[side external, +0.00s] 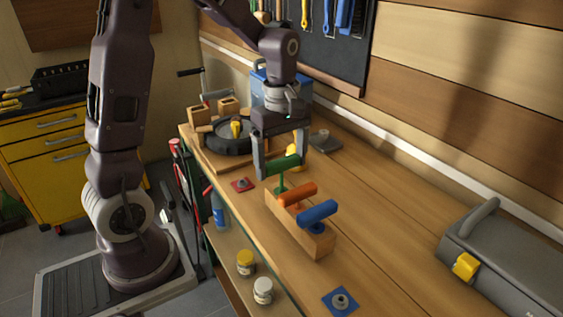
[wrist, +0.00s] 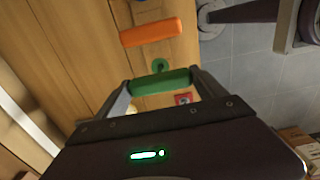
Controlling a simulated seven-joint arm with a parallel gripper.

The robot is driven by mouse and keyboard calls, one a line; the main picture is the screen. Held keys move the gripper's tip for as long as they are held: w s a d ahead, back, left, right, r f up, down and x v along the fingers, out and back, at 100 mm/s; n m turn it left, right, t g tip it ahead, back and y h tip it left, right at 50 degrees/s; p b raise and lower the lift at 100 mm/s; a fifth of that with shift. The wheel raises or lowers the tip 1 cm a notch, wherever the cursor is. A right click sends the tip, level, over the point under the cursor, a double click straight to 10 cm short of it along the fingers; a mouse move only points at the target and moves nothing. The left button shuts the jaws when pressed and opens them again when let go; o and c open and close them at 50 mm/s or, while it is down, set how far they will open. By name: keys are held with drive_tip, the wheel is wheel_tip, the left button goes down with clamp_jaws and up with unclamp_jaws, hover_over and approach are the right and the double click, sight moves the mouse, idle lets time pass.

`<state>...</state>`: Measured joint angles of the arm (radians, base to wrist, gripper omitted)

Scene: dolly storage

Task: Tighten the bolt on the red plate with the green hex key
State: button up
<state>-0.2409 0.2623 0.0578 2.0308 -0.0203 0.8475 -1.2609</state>
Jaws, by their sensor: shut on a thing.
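My gripper (side external: 281,164) is shut on the green hex key (side external: 283,166), with a finger at each end of its handle. In the wrist view the green handle (wrist: 160,82) lies across between the fingers. The red plate (side external: 243,185) with a grey bolt lies flat on the bench, left of the holder. Part of it shows in the wrist view (wrist: 183,99). A blue plate (side external: 341,302) with a bolt lies at the bench front.
Orange (side external: 298,195) and blue (side external: 318,211) handled keys stand in the holder. A black wheel (side external: 230,136) lies on a board behind the red plate. A grey case (side external: 505,255) stands at right. The bench's left edge is close to the red plate.

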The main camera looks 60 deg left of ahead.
drive_tip(key=shift+r, duration=2.05)
drive_tip(key=o, duration=1)
drive_tip(key=c, duration=0.8)
drive_tip(key=shift+a, duration=0.1)
drive_tip(key=shift+c, duration=0.2)
drive_tip(key=s+a, duration=0.4)
drive_tip(key=a, duration=0.8)
drive_tip(key=shift+a, duration=0.4)
